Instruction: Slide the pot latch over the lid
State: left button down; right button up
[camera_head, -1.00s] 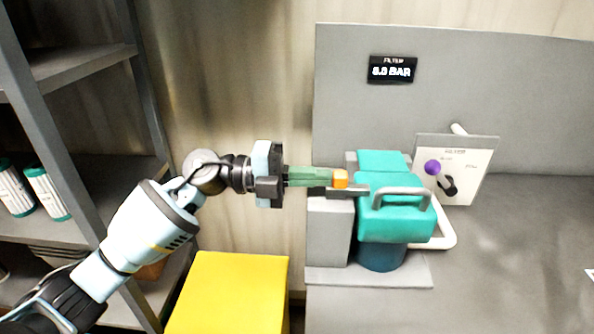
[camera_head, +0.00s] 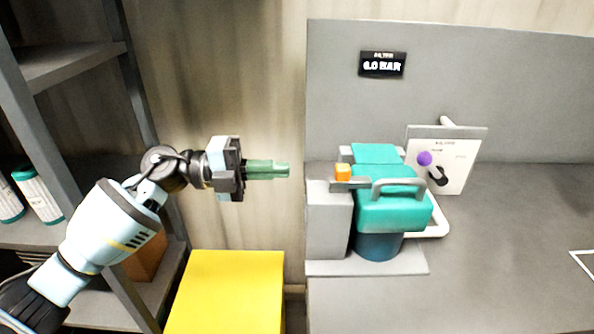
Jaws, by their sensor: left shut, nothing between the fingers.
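The pot (camera_head: 377,246) is a dark teal vessel with a closed teal lid (camera_head: 392,212) that carries a grey handle. The pot latch (camera_head: 350,185) is a grey bar with an orange knob (camera_head: 343,172). It lies on top of the grey block beside the pot, and its right end reaches the lid's left edge. My left gripper (camera_head: 288,170) has green fingers and is shut and empty. It points right, to the left of the orange knob with a clear gap between. My right gripper is not in view.
A panel (camera_head: 447,158) with a purple knob and a black lever stands behind the pot. A display (camera_head: 382,64) on the grey back wall reads 6.0 BAR. A yellow box (camera_head: 228,290) stands below my left gripper. Shelves (camera_head: 75,65) are at left. The right counter is mostly clear.

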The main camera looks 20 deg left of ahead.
pick_arm(q)
jog(key=b+v, duration=0.1)
jog(key=v, duration=0.5)
jog(key=shift+a, duration=0.1)
dwell(0.4)
